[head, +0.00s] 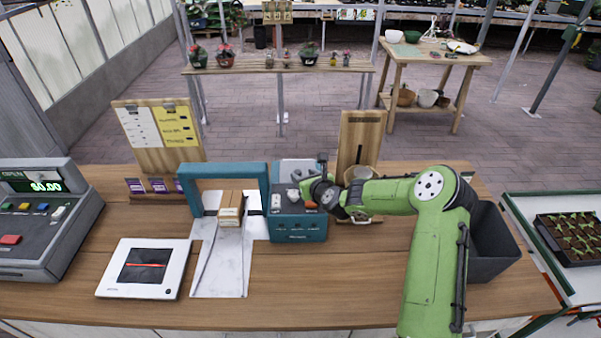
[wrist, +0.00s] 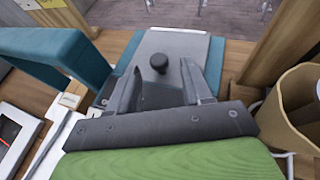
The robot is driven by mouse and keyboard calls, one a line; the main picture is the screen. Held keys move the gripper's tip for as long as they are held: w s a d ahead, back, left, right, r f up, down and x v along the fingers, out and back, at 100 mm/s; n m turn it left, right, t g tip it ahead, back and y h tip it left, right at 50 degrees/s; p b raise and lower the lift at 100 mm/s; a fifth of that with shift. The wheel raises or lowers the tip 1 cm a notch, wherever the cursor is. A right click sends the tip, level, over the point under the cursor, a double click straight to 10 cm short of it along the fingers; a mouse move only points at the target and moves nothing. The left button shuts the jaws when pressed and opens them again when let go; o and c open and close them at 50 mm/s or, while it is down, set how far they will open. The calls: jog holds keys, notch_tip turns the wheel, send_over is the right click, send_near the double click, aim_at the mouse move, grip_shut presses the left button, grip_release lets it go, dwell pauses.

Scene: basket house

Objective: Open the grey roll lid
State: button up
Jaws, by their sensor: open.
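The grey lid (wrist: 190,45) is a flat grey panel on top of the teal machine (head: 297,228), and it looks closed. A round black knob (wrist: 158,62) stands up from it. In the head view only part of the lid (head: 297,166) shows behind my gripper (head: 306,187). In the wrist view my gripper (wrist: 159,72) is open, with one finger on each side of the knob in the picture. I cannot tell whether the fingers touch the lid. Nothing is held.
A teal arch (head: 222,172) stands left of the machine, with a small cardboard box (head: 230,208) under it. A wooden board (head: 358,140) and a beige round container (wrist: 296,105) stand close on the right. A white scale (head: 145,269) and cash register (head: 42,225) are further left.

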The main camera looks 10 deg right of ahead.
aim_at(298, 172)
jog(key=x, duration=0.3)
jog(key=shift+a, duration=0.25)
jog(key=shift+w+f, duration=0.2)
jog(key=shift+w, duration=0.15)
jog(key=shift+d, duration=0.1)
grip_shut()
